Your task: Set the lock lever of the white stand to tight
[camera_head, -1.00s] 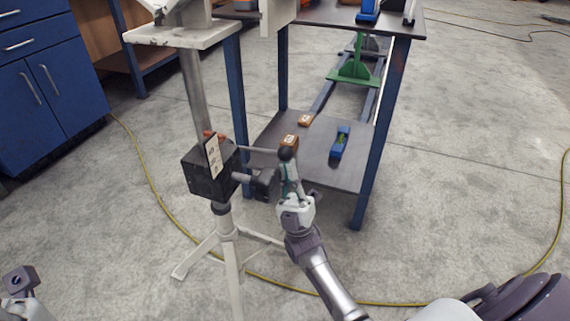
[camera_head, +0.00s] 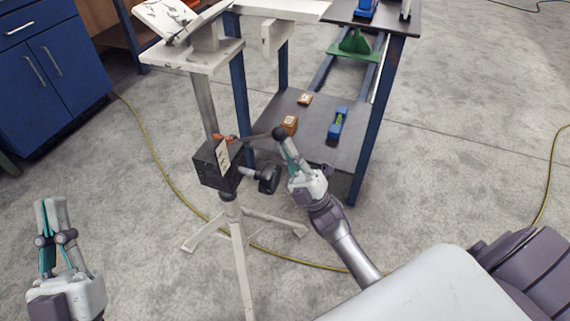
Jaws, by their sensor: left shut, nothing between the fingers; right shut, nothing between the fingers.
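The white stand (camera_head: 239,260) is upright on splayed legs, with a black clamp box (camera_head: 212,172) on its post. The lock lever (camera_head: 256,136) runs right from the box's top, slightly upward, and ends in a black ball (camera_head: 278,133). A white label plate (camera_head: 222,156) is on the box; its marks are too small to read. My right gripper (camera_head: 285,145) is shut and empty, its fingertips at the ball from below right; I cannot tell whether they touch. My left gripper (camera_head: 53,205) is shut and empty at lower left, far from the stand.
A black knob (camera_head: 268,178) sticks out right of the box, close to my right gripper. A blue-legged table (camera_head: 375,125) stands behind, with a blue level (camera_head: 337,124) and brown blocks (camera_head: 290,124) on its lower shelf. A yellow cable (camera_head: 165,175) crosses the floor.

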